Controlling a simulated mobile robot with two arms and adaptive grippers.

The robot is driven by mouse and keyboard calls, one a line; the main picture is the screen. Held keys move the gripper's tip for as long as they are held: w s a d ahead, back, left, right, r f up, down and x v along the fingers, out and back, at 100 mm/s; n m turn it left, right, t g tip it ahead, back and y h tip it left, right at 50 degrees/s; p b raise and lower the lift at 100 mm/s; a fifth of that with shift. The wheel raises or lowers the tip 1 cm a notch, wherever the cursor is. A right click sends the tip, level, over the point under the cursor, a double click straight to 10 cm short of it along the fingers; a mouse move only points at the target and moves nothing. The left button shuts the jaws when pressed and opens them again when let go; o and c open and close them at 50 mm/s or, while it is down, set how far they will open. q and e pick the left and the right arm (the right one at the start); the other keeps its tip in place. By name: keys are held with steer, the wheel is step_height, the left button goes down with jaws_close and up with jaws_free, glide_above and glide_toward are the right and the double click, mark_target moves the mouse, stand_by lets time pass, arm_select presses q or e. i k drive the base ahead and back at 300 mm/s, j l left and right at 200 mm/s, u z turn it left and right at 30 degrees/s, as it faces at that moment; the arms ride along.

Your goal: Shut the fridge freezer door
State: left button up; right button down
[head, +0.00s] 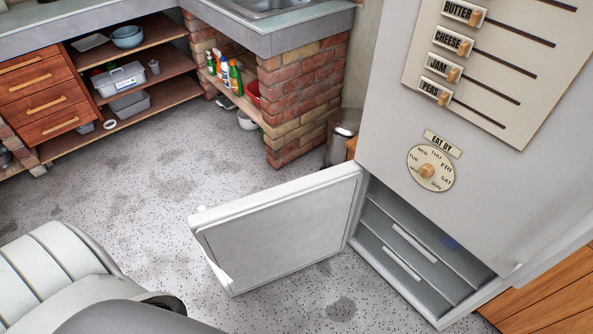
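The fridge freezer (385,125) stands at the right of the head view, pale grey, with its upper door closed. Its lower freezer door (285,235) stands wide open, hinged near the cabinet and swung out to the left over the floor. The door's inner panel faces me, and its free edge is at the left. The freezer compartment (420,260) is exposed and shows drawers or shelves with pale handles. Part of my own arm fills the lower left corner, apart from the door in the picture. Neither of my grippers is in view.
Speckled grey floor (170,170) lies clear left of the door. A brick plinth (305,100) under the counter stands behind it, with a metal bin (342,135) beside it. Wooden drawers (45,95) and shelves line the back left. A wooden cabinet (550,295) stands at lower right.

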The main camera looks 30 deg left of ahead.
mark_target(250, 242)
steer(key=k+l+z, duration=0.15)
steer(key=k+z, duration=0.25)
steer(key=k, duration=0.25)
steer(key=j+z, duration=0.25)
steer(key=z, duration=0.2)
steer(key=j+z, duration=0.2)
steer(key=z, duration=0.25)
steer(key=k+j+z, duration=0.1)
steer(key=j+z, duration=0.15)
steer(key=z, duration=0.15)
steer(key=k+j, duration=0.2)
steer(key=j, duration=0.25)
steer(key=k+j, duration=0.2)
steer(key=j, duration=0.3)
steer(key=k+j, duration=0.2)
steer(key=j, duration=0.25)
steer(key=k+j, duration=0.25)
steer(key=j, duration=0.25)
steer(key=k+j, duration=0.2)
steer(key=j, duration=0.25)
steer(key=k+j, duration=0.2)
steer(key=j, duration=0.3)
steer(key=k+j, duration=0.2)
steer(key=j, duration=0.25)
steer(key=k+j, duration=0.2)
steer(key=j, duration=0.25)
